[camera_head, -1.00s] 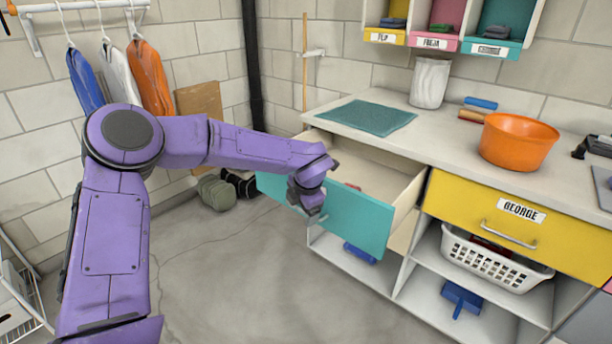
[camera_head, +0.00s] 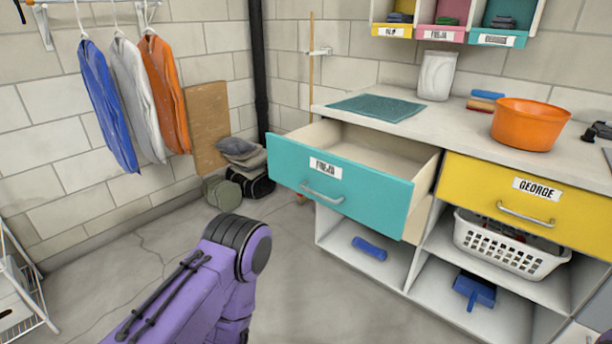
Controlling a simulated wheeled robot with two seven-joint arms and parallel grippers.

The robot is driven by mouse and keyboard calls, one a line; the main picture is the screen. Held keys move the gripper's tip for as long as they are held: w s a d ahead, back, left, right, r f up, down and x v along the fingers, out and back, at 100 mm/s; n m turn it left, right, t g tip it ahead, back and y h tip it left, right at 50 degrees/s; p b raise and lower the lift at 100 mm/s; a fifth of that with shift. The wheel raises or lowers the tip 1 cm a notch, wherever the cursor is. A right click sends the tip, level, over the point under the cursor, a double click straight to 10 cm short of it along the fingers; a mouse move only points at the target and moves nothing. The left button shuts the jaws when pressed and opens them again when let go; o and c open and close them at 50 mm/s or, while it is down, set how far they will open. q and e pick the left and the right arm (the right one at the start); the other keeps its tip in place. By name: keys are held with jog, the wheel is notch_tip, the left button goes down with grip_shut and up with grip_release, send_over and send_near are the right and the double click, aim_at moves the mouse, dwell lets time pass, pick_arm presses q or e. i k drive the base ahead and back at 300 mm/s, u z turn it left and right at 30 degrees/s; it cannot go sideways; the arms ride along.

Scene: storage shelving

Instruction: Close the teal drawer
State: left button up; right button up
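The teal drawer (camera_head: 375,192) is pulled well out of the white counter unit, and its pale inside shows from above. Its front carries a white name label (camera_head: 325,169) and a metal bar handle (camera_head: 321,193). My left arm (camera_head: 205,285) is low in the picture, in front of and below the drawer, apart from it.
The yellow drawer (camera_head: 480,190) labelled George is shut, right of the teal one. A white basket (camera_head: 510,245) and a blue dustpan (camera_head: 474,291) sit on the shelves below. An orange basin (camera_head: 530,124) stands on the counter (camera_head: 450,128). The floor in front is clear.

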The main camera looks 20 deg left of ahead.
aim_at(376, 178)
jog(key=i, duration=0.85)
jog(key=u, duration=0.95)
jog(key=k, duration=0.3)
jog(key=z, duration=0.8)
